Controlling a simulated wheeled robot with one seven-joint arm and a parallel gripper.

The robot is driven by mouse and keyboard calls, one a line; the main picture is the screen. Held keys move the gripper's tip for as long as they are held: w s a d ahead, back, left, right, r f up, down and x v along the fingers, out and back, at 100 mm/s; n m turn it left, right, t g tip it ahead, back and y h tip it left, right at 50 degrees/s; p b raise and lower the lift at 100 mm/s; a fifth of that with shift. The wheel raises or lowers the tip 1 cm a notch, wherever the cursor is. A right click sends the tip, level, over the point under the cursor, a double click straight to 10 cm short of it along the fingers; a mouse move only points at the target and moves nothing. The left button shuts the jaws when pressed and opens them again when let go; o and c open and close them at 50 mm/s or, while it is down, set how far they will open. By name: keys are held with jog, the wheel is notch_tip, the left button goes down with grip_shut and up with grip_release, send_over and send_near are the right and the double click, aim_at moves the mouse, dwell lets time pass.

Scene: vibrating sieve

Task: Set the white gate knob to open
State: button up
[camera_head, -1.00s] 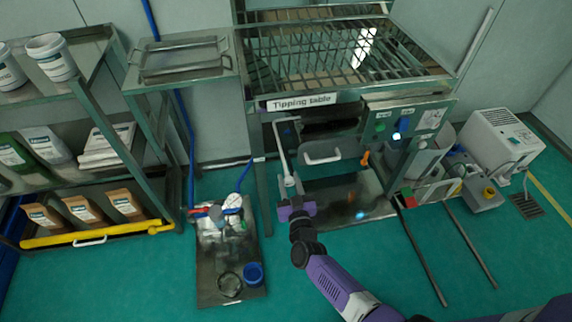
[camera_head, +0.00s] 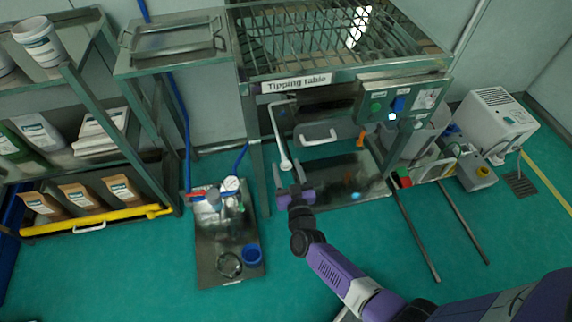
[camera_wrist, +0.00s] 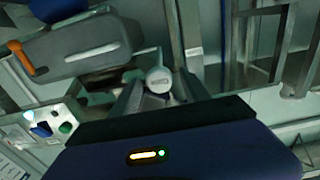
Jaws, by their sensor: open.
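The white gate knob (camera_head: 286,164) is the rounded lower end of a white bar hanging at the left front of the tipping table (camera_head: 296,84). The gripper (camera_wrist: 158,98) is open and empty. I cannot tell whether a finger touches the knob. No open or shut marking on the gate is readable.
A control box (camera_head: 402,100) with green and blue controls is to the right. A white handle (camera_head: 319,137) and an orange lever (camera_head: 361,139) are under the table. A metal plate with gauge and valves (camera_head: 228,250) lies to the left.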

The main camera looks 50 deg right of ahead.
jog(key=v, duration=0.6)
jog(key=shift+s, duration=0.15)
jog(key=shift+a+f, duration=0.1)
jog(key=shift+a, duration=0.1)
jog(key=s+a+r+n+t+y, duration=0.1)
jog(key=s+a+r+t+y, duration=0.1)
jog(key=a+r+y, duration=0.5)
jog(key=s+a+r+n+g+y, duration=0.1)
jog(key=s+a+r+n, duration=0.2)
jog(key=s+r, duration=0.5)
jog(key=s+a+r+n+g+y, duration=0.1)
jog(key=s+a+r+n+y, duration=0.1)
jog(key=s+a+r, duration=0.3)
jog(key=shift+s+a+r+n+p, duration=0.3)
jog(key=shift+s+r, duration=1.95)
jog(key=shift+s, duration=3.35)
